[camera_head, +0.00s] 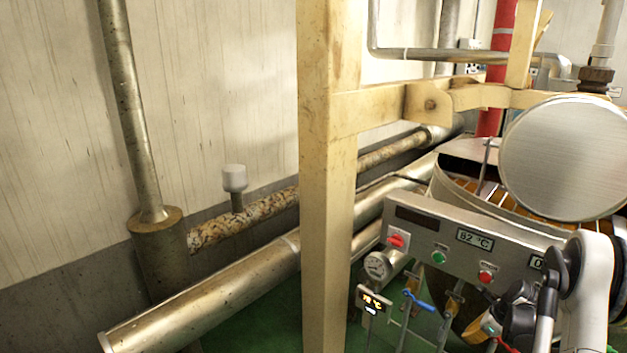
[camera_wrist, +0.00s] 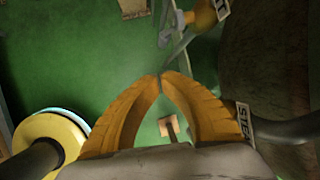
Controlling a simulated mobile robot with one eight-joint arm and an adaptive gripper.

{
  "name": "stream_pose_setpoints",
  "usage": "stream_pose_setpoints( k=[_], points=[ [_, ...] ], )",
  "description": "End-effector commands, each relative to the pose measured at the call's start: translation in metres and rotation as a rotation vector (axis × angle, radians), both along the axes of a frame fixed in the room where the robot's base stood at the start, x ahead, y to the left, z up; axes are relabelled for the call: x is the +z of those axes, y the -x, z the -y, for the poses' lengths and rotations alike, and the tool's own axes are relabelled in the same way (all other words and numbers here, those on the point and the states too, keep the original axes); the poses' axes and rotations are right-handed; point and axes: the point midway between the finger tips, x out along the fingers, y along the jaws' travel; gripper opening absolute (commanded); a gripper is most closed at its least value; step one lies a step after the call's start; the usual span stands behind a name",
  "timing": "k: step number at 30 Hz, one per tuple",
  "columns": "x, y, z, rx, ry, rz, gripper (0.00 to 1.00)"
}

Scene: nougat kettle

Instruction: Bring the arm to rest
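My gripper (camera_wrist: 160,77) shows in the wrist view as two curved orange fingers. Their tips meet and nothing is held between them. The fingers point out over a green floor (camera_wrist: 85,60). My arm (camera_head: 590,290) shows in the head view as white and black links at the lower right, in front of the kettle's control panel (camera_head: 455,232).
The kettle (camera_head: 458,190) with a round metal lid (camera_head: 565,158) stands at the right. A blue-handled valve (camera_head: 418,300) and a gauge (camera_head: 377,267) sit below the panel. A cream post (camera_head: 327,180) rises in the middle. Pipes (camera_head: 215,300) run along the wall.

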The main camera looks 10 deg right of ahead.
Motion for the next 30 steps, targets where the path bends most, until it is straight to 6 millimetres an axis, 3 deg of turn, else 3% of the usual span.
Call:
stream_pose_setpoints(
  k=[3, 8, 15, 22, 30],
  points=[
    [0.062, -0.007, -0.038, 0.193, 0.103, 0.029, 0.00],
    [0.144, 0.000, -0.097, 0.502, 0.273, 0.073, 0.00],
    [0.238, 0.044, -0.186, 0.967, 0.530, 0.138, 0.00],
    [0.291, 0.114, -0.260, 1.413, 0.787, 0.196, 0.00],
    [0.304, 0.202, -0.318, 1.901, 1.089, 0.252, 0.00]
  ],
)
